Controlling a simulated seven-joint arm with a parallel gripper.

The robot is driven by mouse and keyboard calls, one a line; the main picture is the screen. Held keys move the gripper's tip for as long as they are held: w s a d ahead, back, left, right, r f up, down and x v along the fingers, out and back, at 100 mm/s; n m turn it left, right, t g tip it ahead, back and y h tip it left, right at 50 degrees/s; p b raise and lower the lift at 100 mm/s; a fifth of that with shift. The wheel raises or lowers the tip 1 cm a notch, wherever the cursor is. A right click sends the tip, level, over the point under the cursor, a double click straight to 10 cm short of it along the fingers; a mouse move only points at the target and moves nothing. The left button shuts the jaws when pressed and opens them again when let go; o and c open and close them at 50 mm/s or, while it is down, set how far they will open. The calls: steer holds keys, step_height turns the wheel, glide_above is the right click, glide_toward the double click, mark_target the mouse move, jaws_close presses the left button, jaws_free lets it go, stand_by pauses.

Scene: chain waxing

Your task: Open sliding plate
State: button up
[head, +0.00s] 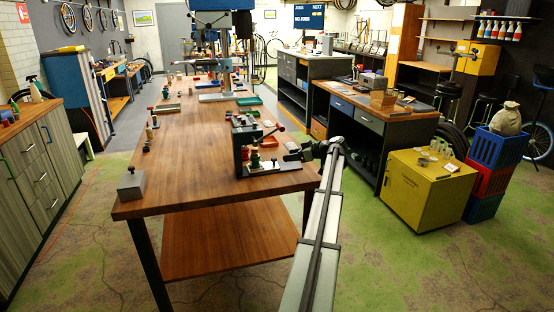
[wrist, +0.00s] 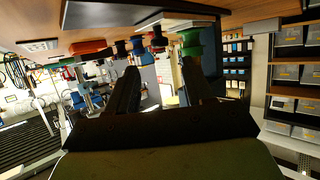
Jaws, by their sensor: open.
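A dark upright fixture (head: 241,142) stands on the near right part of the wooden bench (head: 190,150). A pale flat plate (head: 264,169) lies at its foot with green and red spool-like pieces (head: 255,158) on it. I cannot tell which part of the fixture is the sliding plate. My gripper (head: 301,152) is at the bench's right edge, just right of the fixture. In the wrist view, which is upside down, my gripper (wrist: 161,68) has its two fingers apart with nothing clearly held. A green spool (wrist: 191,45) shows close to one fingertip; contact is unclear.
A grey block (head: 131,186) sits on the bench's near left corner. A blue press (head: 222,50) stands farther back. A yellow cabinet (head: 428,190) stands right of my arm. The bench's near middle is clear.

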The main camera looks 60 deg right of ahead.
mark_target(275, 158)
steer(key=x, duration=0.8)
jaws_close()
stand_by(0.5)
steer(key=shift+s, duration=0.1)
